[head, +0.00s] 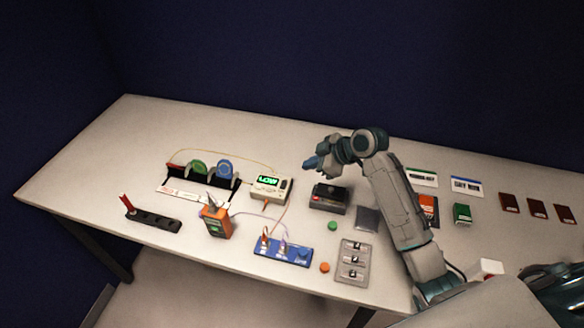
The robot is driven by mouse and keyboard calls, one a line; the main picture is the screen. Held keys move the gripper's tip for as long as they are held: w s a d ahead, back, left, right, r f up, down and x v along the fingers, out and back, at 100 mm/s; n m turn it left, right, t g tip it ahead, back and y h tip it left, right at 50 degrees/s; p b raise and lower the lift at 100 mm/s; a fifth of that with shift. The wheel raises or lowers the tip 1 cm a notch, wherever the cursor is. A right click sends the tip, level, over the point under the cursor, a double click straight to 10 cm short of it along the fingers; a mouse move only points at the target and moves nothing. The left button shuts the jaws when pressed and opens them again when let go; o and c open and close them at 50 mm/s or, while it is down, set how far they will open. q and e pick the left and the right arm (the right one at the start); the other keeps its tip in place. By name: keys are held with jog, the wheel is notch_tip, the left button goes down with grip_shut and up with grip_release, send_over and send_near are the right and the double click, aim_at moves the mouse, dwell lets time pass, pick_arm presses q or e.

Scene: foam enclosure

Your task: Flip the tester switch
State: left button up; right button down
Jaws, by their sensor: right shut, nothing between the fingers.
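A cream tester-like box (271,188) with a lit green display stands in the middle of the table, with wires running from it. A black box (328,197) with a small red spot on its front stands just right of it. Which of them carries the tester switch is too small to tell. My right gripper (311,162) is shut and empty, pointing left, and appears above and behind the black box, apart from it. My left gripper is not in view.
An orange handheld device (215,222), a blue board (283,250) with wires and a grey three-switch panel (353,262) lie nearer the front. A black rack (201,179) holds green and blue discs. Cards and small boxes lie right of my arm. The table's left end is clear.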

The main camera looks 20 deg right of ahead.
pick_arm(q)
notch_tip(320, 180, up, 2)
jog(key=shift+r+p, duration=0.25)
jog(key=shift+p, duration=0.45)
pick_arm(e)
jog(key=shift+w+d, duration=0.15)
jog(key=shift+w+f, duration=0.1)
jog(key=shift+f, duration=0.05)
jog(key=b, duration=0.5)
send_near(284, 185)
jog(key=w+a, duration=0.1)
jog(key=w+a+f, duration=0.1)
jog(key=w, duration=0.1)
jog(key=w+a+f, duration=0.1)
jog(key=shift+w+a, duration=0.15)
jog(key=shift+a, duration=0.25)
jog(key=shift+w+d+f+b, duration=0.1)
jog(key=shift+d+f+b, duration=0.1)
jog(key=shift+f+b, duration=0.6)
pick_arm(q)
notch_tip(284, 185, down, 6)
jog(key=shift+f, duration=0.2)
pick_arm(e)
jog(key=shift+f, duration=0.1)
jog(key=shift+w, duration=0.1)
